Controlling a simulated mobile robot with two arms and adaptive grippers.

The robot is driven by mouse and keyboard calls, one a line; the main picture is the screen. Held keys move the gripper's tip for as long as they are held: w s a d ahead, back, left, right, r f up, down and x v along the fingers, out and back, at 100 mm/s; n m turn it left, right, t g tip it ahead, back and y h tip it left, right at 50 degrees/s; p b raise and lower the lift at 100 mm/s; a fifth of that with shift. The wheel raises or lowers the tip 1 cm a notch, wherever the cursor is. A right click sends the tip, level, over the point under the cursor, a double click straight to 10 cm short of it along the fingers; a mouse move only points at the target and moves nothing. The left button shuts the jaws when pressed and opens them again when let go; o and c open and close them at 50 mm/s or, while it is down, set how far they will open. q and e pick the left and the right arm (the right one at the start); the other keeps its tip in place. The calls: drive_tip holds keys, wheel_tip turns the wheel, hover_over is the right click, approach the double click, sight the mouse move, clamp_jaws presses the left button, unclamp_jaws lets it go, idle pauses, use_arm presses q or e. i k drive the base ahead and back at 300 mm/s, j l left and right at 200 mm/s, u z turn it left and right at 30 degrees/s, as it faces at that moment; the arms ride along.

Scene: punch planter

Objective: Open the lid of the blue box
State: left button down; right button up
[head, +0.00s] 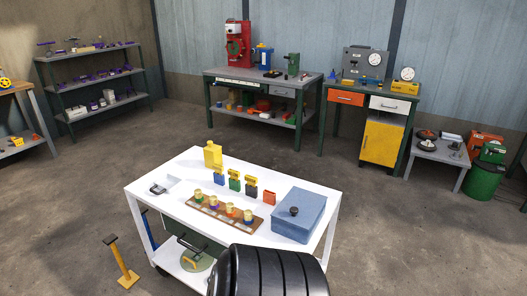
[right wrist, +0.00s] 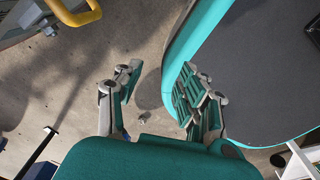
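The blue box (head: 302,230) stands at the right end of the white cart's top in the head view. Its lid (head: 312,206) lies flat on it, closed, with a round black knob (head: 294,211) on top. In the right wrist view my right gripper (right wrist: 155,100) has its two fingers spread apart, with only floor visible between them. The right gripper does not show in the head view, so its distance from the box cannot be told. My left gripper is in neither view.
The white cart (head: 180,211) also carries a wooden board (head: 226,222) with several small coloured pieces, small coloured blocks (head: 234,184) and a yellow bottle (head: 212,154). Workbenches line the back wall; open floor lies between.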

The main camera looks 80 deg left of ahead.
sight(300, 209)
drive_tip(key=u, duration=2.35)
